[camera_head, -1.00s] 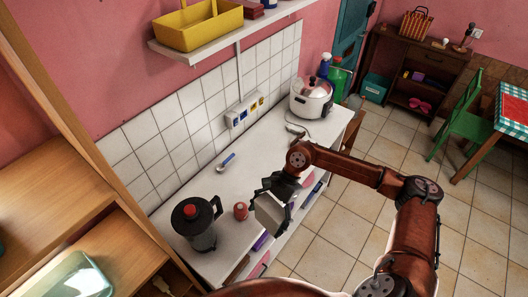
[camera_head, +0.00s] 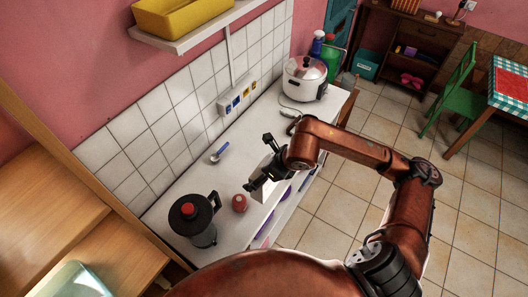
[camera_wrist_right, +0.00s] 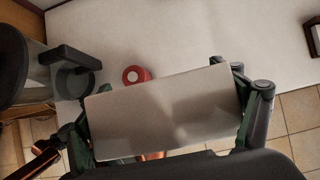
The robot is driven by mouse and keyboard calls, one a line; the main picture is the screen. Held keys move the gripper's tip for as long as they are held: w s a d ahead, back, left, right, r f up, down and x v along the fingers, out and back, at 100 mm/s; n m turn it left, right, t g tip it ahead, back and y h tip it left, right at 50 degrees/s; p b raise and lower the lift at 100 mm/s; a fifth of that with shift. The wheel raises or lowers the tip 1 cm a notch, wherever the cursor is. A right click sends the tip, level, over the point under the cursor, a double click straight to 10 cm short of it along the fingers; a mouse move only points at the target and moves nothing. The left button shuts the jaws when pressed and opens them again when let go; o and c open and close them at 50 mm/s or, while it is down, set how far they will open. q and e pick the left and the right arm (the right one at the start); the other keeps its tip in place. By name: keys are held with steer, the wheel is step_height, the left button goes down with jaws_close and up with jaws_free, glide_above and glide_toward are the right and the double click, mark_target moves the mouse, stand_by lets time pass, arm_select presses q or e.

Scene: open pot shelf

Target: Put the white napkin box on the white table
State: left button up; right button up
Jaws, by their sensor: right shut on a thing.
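The white napkin box (camera_wrist_right: 165,112) is held between the fingers of my right gripper (camera_wrist_right: 168,108), which is shut on it. In the head view the box (camera_head: 262,190) is partly hidden by my right gripper (camera_head: 266,172). It is at the front edge of the white table (camera_head: 190,180), to the right of a red can. The white table also shows behind the box in the wrist view (camera_wrist_right: 200,35). I cannot tell whether the box touches the table. My left gripper is not in view.
A dark coffee maker with a red knob (camera_head: 194,217) and the red can (camera_head: 239,203) stand left of the box. A blue-handled spoon (camera_head: 219,153) lies near the wall. A white cooker (camera_head: 305,79) stands at the far end. The middle of the tabletop is clear.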

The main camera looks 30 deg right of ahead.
steer(key=w+d+f, duration=0.2)
steer(key=w+f, duration=0.1)
steer(key=f, duration=0.1)
steer(key=w+d+f+p, duration=0.1)
steer(key=w+d+f, duration=0.1)
steer(key=w+f, duration=0.2)
steer(key=w+d+f+p, duration=0.1)
steer(key=w+d+f, duration=0.1)
steer(key=w+f, duration=0.1)
steer(key=shift+w+d+f, duration=0.2)
steer(key=shift+d+f, duration=0.2)
steer(key=shift+f, duration=0.25)
steer(key=shift+f, duration=0.2)
steer(key=o, duration=1.5)
steer(key=shift+r, duration=0.1)
